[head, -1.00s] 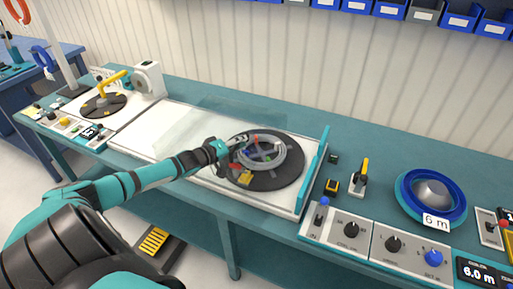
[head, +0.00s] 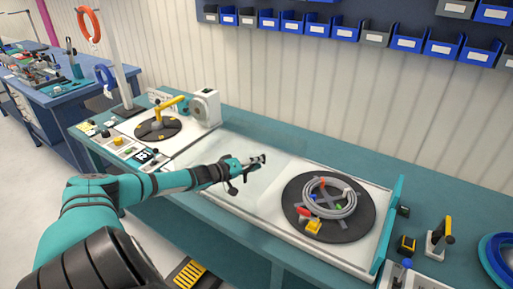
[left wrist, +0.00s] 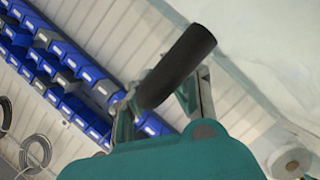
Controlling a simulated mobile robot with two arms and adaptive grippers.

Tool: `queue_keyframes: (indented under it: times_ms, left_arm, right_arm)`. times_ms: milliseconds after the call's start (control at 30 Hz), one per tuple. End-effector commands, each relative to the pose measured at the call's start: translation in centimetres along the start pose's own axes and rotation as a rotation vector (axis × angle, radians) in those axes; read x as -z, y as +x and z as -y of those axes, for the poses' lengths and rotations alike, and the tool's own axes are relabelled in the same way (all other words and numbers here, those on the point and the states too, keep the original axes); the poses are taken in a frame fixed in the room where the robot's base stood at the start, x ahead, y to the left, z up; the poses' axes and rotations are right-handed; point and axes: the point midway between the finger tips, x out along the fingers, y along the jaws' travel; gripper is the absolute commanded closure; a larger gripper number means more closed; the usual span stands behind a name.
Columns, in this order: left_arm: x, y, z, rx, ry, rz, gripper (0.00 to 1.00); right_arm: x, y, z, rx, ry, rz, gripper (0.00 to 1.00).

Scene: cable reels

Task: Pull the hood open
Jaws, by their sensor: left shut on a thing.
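The clear hood (head: 228,150) is a faint see-through panel over the white bed, left of the black turntable (head: 350,228). Its edges are hard to make out. My left gripper (head: 258,161) is left of the turntable, above the bed. In the left wrist view its fingers are shut on a dark round bar, the hood handle (left wrist: 180,66). On the turntable lies a grey cable coil (head: 332,211) with small coloured clamps around it, in plain view. My right gripper is not in view.
A second turntable with a yellow arm (head: 172,106) and a white reel unit (head: 205,107) stand at the left end of the bench. A teal upright plate (head: 390,229) edges the bed on the right. Blue bins (head: 408,44) hang on the wall.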

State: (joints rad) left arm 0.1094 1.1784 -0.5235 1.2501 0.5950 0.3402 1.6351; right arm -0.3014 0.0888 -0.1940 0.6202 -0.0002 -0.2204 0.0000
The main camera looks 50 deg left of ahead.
Motion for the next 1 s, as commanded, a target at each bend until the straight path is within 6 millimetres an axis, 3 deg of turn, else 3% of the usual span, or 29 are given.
queue_keyframes:
  times_ms: [267, 300, 367, 533, 700, 1000]
  left_arm:
    - [0.1, 0.0, -0.1, -0.001, -0.001, -0.002, 1.0]
    - [0.1, 0.0, -0.1, -0.001, -0.001, -0.002, 0.82]
    - [0.1, 0.0, -0.1, -0.001, -0.001, -0.001, 0.77]
    - [0.0, 0.0, 0.0, 0.0, -0.001, -0.001, 0.77]
    - [0.0, -0.3, 0.1, 0.001, 0.0, 0.0, 0.77]
    - [-0.1, -3.0, 0.2, 0.004, 0.0, 0.004, 0.77]
  right_arm:
    - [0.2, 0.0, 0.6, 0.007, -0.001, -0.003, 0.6]
    - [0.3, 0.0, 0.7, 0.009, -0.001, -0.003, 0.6]
    - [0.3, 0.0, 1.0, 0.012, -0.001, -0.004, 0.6]
    - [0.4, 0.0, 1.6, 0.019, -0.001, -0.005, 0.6]
    - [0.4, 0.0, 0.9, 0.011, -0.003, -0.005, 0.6]
    - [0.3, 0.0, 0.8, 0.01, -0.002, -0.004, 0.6]
